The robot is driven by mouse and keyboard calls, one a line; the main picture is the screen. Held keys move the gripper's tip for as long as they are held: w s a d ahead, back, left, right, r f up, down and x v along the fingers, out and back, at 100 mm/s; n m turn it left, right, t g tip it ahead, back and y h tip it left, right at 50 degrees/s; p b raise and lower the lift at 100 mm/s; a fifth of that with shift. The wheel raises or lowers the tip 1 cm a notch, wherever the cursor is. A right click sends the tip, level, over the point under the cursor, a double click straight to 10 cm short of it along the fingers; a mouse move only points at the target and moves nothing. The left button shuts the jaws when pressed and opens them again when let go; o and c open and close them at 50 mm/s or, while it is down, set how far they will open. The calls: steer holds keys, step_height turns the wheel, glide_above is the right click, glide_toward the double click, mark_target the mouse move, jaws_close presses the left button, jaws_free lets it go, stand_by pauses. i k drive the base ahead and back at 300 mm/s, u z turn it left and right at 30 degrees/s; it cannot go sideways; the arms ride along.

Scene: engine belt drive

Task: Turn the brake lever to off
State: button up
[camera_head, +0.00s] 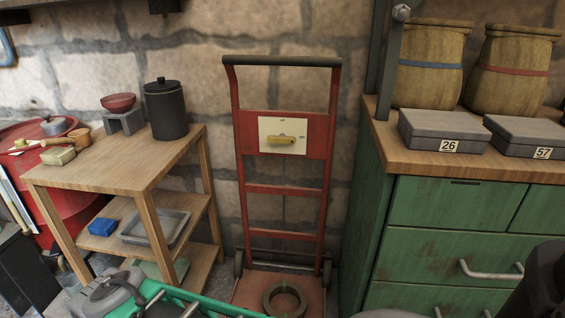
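The brake lever (281,139) is a small yellow handle on a cream plate (298,126). It lies about level, pointing sideways. The plate is fixed to the red crosspiece of a hand truck (241,136) standing upright against the stone wall. Small marks on the plate are too small to read. My gripper is not in view; a dark shape at the bottom right corner looks like part of my arm, well away from the lever.
A wooden shelf table (105,167) with a dark canister (165,110) stands left of the truck. A green drawer cabinet (440,208) stands right. A ring (269,299) lies on the truck's foot. A teal-edged object (207,303) fills the lower left. Space before the lever looks clear.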

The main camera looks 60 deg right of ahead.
mark_target(281, 139)
steer(key=z, duration=2.05)
